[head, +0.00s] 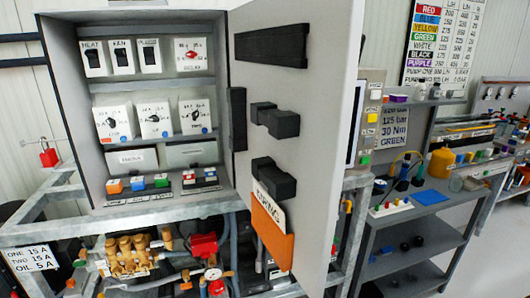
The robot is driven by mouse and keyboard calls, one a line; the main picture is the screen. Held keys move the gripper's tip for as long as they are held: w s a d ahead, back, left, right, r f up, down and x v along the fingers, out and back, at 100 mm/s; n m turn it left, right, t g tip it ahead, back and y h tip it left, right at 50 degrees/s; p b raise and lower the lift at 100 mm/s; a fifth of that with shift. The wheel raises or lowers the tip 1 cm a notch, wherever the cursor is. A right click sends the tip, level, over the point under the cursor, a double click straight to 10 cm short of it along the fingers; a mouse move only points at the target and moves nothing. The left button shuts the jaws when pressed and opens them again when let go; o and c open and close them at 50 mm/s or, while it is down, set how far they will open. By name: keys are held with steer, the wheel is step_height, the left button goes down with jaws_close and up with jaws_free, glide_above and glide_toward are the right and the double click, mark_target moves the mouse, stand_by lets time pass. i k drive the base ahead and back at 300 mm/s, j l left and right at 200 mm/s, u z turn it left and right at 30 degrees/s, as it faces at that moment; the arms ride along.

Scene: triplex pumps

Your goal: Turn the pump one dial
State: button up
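An open grey cabinet (76,130) stands at the left. On its middle shelf are three white boxes with black dials: a left one (114,121), a middle one (155,118) and a right one (195,114). A white box with a red dial (191,53) sits on the top shelf. My gripper is not in view.
The cabinet door (335,30) stands open to the right, with black fittings and an orange pocket (272,230). Switches (122,57) sit top left. A card (33,257) reads ONE 15 A, TWO 15 A, OIL 5 A. Brass pump parts (130,255) sit below; a stocked shelf (405,215) stands right.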

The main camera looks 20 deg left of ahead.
mark_target(112, 123)
steer(key=i+u, duration=0.35)
steer(key=i+l+u, duration=0.2)
steer(key=i+u, duration=0.15)
steer(key=i+l+u, duration=0.15)
steer(key=l+u, duration=0.25)
steer(key=i+l+u, duration=0.1)
steer(key=l+u, duration=1.6)
steer(key=k+j, duration=0.05)
steer(key=j, duration=0.05)
